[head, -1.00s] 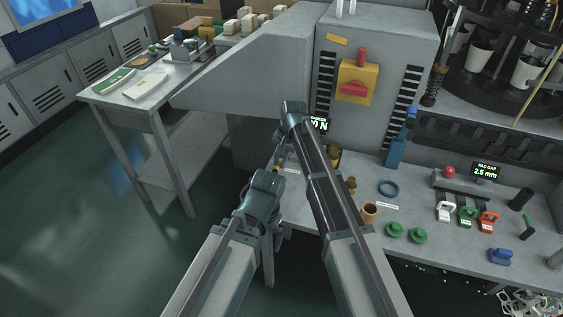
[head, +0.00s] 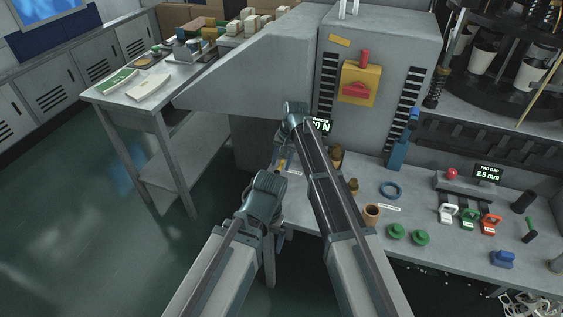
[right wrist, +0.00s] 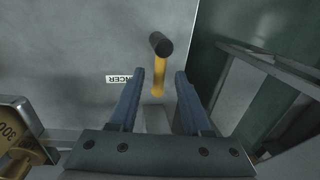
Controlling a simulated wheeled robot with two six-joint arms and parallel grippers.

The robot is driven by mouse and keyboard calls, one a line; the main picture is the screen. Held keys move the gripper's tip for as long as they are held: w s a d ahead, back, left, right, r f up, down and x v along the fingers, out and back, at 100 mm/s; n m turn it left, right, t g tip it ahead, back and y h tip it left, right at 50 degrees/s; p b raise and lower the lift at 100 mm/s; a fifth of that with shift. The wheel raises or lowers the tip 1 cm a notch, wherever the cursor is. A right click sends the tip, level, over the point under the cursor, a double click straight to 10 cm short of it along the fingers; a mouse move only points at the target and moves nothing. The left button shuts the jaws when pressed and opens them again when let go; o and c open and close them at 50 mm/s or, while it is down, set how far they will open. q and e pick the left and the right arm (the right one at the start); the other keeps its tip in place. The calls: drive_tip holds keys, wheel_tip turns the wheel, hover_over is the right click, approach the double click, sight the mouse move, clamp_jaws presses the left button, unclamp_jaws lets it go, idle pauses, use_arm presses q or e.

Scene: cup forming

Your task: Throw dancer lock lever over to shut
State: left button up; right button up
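The dancer lock lever (right wrist: 158,70) is a yellow arm with a black knob at its end. In the right wrist view it stands between the two blue fingers of my right gripper (right wrist: 159,88). The fingers are apart, with a visible gap on each side of the lever. A white label (right wrist: 119,79), partly covered by a finger, lies beside it on the grey surface. In the head view my right gripper (head: 281,162) points down at the bench's left end, partly hidden by my arms. My left wrist is lower and nearer; its fingers are not clear.
A brass weight (right wrist: 22,140) marked 300 is left of the gripper in the wrist view. A grey machine housing (head: 255,70) rises behind. Floor is open left.

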wheel_tip(320, 180, up, 14)
drive_tip(key=d+p, duration=0.2)
drive_tip(key=p, duration=1.1)
drive_tip(key=shift+s+d+f+p, duration=0.2)
drive_tip(key=shift+s+d+p, duration=0.1)
drive_tip(key=shift+s, duration=0.1)
drive_tip(key=s+d+n+h, duration=0.1)
drive_tip(key=s+d+n, duration=0.1)
drive_tip(key=s, duration=1.3)
drive_tip(key=s+d+n+h, duration=0.2)
drive_tip(key=s+n, duration=0.3)
drive_tip(key=s, duration=0.9)
drive_tip(key=shift+s+d+f+g, duration=0.15)
drive_tip(key=shift+s+d+g, duration=0.25)
drive_tip(key=shift+d, duration=0.2)
